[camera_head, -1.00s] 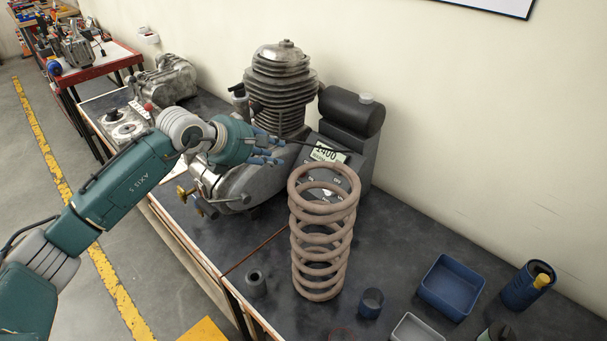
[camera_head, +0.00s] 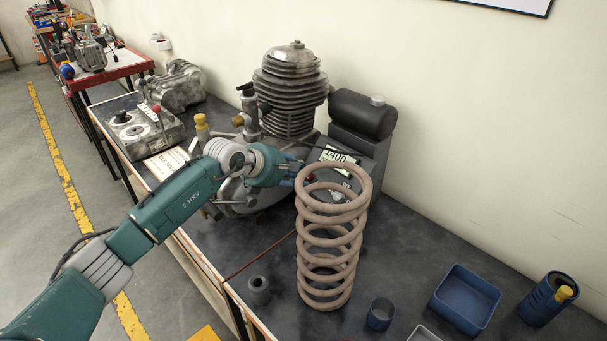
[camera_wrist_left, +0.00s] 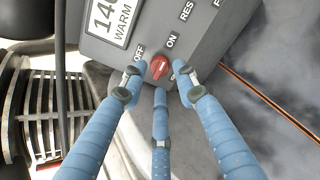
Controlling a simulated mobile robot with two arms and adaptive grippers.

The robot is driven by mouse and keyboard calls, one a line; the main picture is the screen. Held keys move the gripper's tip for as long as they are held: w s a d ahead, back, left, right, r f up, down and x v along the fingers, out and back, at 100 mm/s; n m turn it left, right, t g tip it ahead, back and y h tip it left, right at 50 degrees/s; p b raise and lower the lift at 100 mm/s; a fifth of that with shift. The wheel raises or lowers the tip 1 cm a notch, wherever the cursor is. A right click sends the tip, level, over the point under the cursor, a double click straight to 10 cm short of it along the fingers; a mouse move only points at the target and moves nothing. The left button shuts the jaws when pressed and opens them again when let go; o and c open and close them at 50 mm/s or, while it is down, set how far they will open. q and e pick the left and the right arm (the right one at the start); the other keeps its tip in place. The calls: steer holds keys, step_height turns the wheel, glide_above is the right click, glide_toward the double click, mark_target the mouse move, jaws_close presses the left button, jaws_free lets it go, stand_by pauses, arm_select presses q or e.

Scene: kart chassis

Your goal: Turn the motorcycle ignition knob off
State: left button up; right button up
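The red ignition knob (camera_wrist_left: 160,66) sits on a grey panel (camera_wrist_left: 190,22) between the printed words OFF and ON in the left wrist view. Which word it points to, I cannot tell for sure. My left gripper (camera_wrist_left: 157,84) has its blue fingers spread around the knob's near side, with gaps between fingertips and knob. In the head view, my left gripper (camera_head: 295,176) is at the control box (camera_head: 368,150) beside the engine (camera_head: 290,95), partly hidden behind the coil spring. My right gripper is not in view.
A tall coil spring (camera_head: 334,240) stands close in front of the control box. A blue tray (camera_head: 466,300), a blue cup (camera_head: 548,300) and small dark cylinders (camera_head: 259,290) stand on the workbench. The bench (camera_head: 420,240) right of the spring is fairly clear.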

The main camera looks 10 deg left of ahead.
arm_select(q)
steer(key=shift+x, duration=1.45)
steer(key=shift+f, duration=0.1)
jaws_close()
